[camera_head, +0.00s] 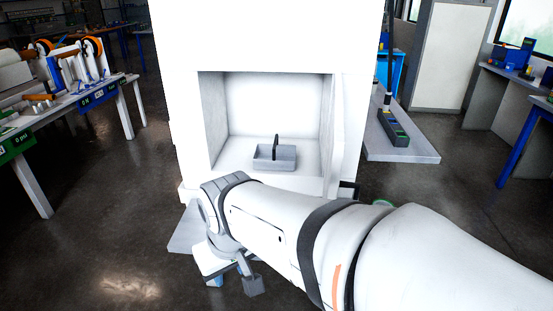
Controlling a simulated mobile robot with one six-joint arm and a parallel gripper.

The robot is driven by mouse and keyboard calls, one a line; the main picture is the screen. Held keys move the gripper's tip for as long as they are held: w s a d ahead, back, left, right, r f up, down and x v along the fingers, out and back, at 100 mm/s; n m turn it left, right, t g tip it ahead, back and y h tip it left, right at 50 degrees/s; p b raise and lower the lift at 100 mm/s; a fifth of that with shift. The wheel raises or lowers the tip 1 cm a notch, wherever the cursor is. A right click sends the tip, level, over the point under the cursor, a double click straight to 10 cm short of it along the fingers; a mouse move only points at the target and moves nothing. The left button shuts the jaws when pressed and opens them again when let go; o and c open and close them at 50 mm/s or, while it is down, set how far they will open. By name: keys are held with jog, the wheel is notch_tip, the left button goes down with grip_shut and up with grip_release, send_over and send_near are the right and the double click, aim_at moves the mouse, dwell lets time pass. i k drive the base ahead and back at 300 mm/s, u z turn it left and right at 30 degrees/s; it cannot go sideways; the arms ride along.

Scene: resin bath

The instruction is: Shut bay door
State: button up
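The white cabinet (275,35) stands straight ahead with its square bay (279,100) open to view. A narrow white panel (351,120) at the right side of the opening looks like the bay door, swung outward and seen nearly edge-on. A dark piece (348,189), perhaps its handle, shows at the panel's lower end. A grey basket (274,158) with an upright dark handle sits on the bay floor. My gripper (237,279) hangs low in front of the cabinet, left of the panel and apart from it. Its fingers are partly hidden, so their opening is unclear.
A grey side shelf (405,146) with a dark tray (393,129) juts out right of the cabinet. A workbench (75,100) with equipment stands at left, another bench (515,82) at far right. My arm covers the lower right. Floor at left is clear.

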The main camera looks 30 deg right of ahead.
aim_at(335, 151)
jog(key=k, duration=1.5)
jog(key=z, duration=0.7)
jog(key=i, duration=1.05)
jog(key=z, duration=0.2)
jog(key=k, duration=0.55)
jog(key=u, duration=0.4)
jog(key=i, duration=0.45)
jog(key=z, duration=0.2)
